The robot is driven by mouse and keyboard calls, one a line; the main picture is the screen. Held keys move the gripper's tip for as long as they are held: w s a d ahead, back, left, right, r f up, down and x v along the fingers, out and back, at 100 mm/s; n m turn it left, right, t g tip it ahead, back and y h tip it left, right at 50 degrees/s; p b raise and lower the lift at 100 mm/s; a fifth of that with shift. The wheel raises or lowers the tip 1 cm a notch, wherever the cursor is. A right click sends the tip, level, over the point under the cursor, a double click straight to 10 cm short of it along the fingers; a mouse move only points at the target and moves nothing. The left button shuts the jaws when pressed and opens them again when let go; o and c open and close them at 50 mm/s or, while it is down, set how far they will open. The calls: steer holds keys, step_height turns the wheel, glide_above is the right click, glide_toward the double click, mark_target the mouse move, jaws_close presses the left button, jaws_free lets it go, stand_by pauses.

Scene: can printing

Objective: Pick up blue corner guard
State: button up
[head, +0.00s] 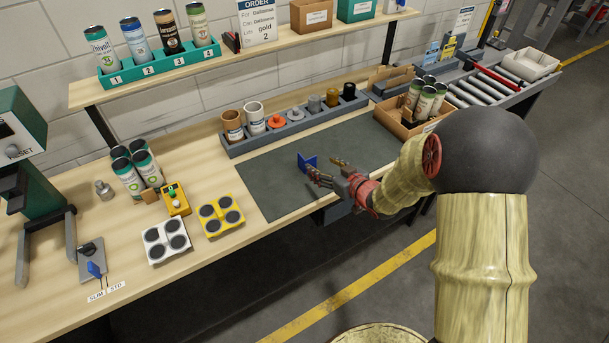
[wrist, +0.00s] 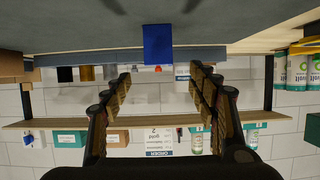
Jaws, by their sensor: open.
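The blue corner guard (head: 307,162) stands on the dark green mat (head: 280,190) in the head view, just beyond my gripper (head: 326,170). My gripper is open and empty, low over the mat, its fingers pointing toward the guard. In the wrist view, which looks upside down, the blue corner guard (wrist: 158,43) shows at upper middle. It lies sideways between the lines of the two fingers of my gripper (wrist: 160,76) and appears ahead of the tips. I see no contact. Part of its lower end may be hidden by a finger in the head view.
A grey rack (head: 290,127) with cups and coloured parts runs behind the mat. A cardboard box (head: 392,122) of cans stands right. Yellow (head: 220,215) and white (head: 167,242) can holders stand left. Another blue piece (head: 94,270) sits on a fixture. The mat around the guard is clear.

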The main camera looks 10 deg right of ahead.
mark_target(312, 158)
steer(key=x, duration=0.2)
steer(key=b+x, duration=0.1)
steer(key=x, duration=0.2)
steer(key=b+x, duration=0.1)
steer(key=x, duration=0.1)
steer(key=shift+w+r, duration=0.2)
steer(key=shift+w, duration=0.2)
steer(key=shift+c, duration=0.3)
steer(key=c, duration=1)
